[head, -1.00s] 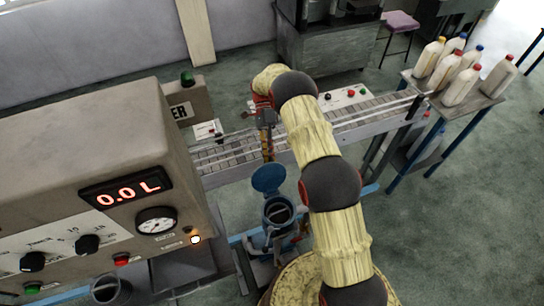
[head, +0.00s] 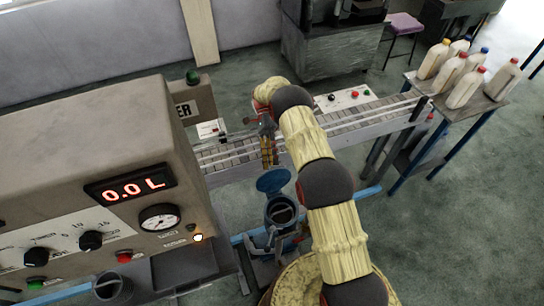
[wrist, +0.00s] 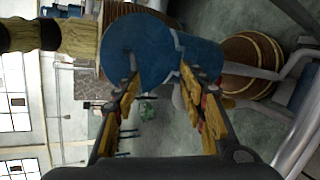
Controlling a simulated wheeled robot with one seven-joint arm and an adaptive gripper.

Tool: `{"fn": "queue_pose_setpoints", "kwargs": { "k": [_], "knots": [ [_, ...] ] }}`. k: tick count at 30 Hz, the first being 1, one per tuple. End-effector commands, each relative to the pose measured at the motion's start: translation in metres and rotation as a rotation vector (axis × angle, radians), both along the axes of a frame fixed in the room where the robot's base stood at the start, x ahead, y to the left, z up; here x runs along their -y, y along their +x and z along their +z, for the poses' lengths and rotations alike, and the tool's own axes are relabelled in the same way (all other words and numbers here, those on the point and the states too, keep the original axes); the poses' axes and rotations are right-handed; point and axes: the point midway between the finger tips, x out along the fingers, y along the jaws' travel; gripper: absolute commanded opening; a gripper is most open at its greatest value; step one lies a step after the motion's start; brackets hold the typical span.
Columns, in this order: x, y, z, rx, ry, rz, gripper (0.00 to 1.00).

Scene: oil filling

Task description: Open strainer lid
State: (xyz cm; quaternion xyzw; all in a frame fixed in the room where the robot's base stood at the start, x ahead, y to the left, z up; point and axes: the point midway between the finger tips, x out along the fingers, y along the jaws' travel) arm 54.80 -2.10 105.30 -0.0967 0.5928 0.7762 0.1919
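The blue strainer (head: 282,212) stands beside the machine in the head view. Its round blue lid (head: 273,181) is raised, tilted up at the back of the opening, and the dark opening shows. My gripper (head: 268,160) points down just above and behind the lid's upper edge. In the wrist view the blue lid (wrist: 150,48) lies ahead of the fingertips and partly behind them. My gripper there (wrist: 160,82) has its two yellow-padded fingers spread apart, with nothing held between them. I cannot tell whether a finger touches the lid.
The filling machine (head: 100,150) with a 0.0 L display fills the left. A conveyor (head: 350,122) runs behind my gripper. Several bottles (head: 468,85) stand on a table at the right. A brown barrel (wrist: 245,65) shows in the wrist view. Open floor lies at the right.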

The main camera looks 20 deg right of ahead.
Motion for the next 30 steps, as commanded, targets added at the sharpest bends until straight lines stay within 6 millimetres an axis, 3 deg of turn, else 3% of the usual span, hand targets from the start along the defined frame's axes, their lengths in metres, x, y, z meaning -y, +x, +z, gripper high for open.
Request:
{"fn": "queue_pose_setpoints", "kwargs": {
  "k": [1, 6, 13, 30],
  "knots": [
    [-0.003, -0.006, -0.013, -0.012, 0.003, -0.001, 0.24],
    [-0.002, -0.006, -0.013, -0.011, 0.003, -0.002, 0.31],
    [0.0, -0.006, -0.012, -0.009, 0.003, -0.002, 0.26],
    [0.001, -0.004, 0.0, 0.045, 0.001, -0.002, 0.26]
  ]
}}
